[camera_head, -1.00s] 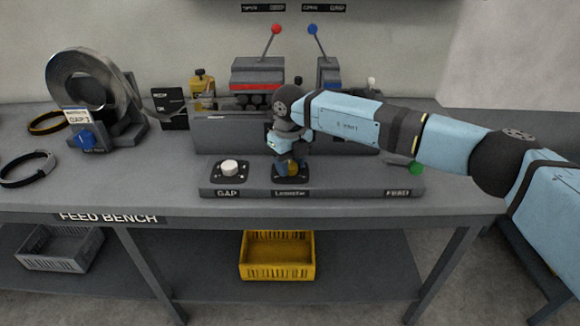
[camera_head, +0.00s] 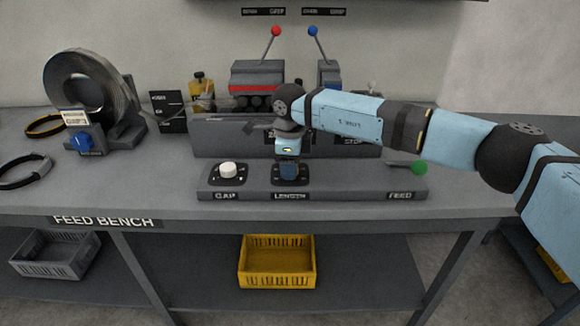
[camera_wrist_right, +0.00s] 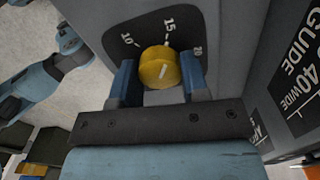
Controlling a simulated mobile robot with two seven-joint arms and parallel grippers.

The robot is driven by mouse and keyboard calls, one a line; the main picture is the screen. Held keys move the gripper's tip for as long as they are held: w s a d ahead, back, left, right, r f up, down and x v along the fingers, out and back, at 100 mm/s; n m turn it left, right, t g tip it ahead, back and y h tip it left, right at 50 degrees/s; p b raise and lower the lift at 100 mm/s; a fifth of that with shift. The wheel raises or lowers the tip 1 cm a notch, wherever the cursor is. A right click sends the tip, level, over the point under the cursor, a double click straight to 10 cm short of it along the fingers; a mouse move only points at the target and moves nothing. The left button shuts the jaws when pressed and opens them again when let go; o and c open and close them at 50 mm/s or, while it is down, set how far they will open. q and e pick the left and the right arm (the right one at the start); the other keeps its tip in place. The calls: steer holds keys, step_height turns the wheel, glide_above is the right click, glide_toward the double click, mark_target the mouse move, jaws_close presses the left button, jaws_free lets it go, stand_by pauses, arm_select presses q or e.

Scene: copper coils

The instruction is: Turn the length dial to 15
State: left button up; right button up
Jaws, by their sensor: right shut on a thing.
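The yellow length dial (camera_wrist_right: 158,68) sits between the two blue fingers of my right gripper (camera_wrist_right: 159,82) in the right wrist view. The fingers are shut on its sides. The dial plate (camera_wrist_right: 120,38) carries the numbers 10, 15 and 20. The dial's white line slants up and right in that view; I cannot tell exactly which number it meets. In the head view my right gripper (camera_head: 289,170) points down over the LENGTH plate (camera_head: 304,179) and hides the dial. My left gripper is not in view.
The white GAP knob (camera_head: 228,170) is left of my right gripper. A green FEED knob (camera_head: 419,167) is at the right, below my forearm. A guide panel (camera_head: 220,138) stands close behind. A metal coil (camera_head: 62,78) stands at the left.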

steer(key=shift+n, duration=0.4)
steer(key=o, duration=0.9)
arm_select(q)
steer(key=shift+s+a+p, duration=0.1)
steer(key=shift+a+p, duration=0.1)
steer(key=shift+p, duration=0.45)
arm_select(e)
step_height(320, 180, up, 14)
steer(key=shift+f, duration=0.1)
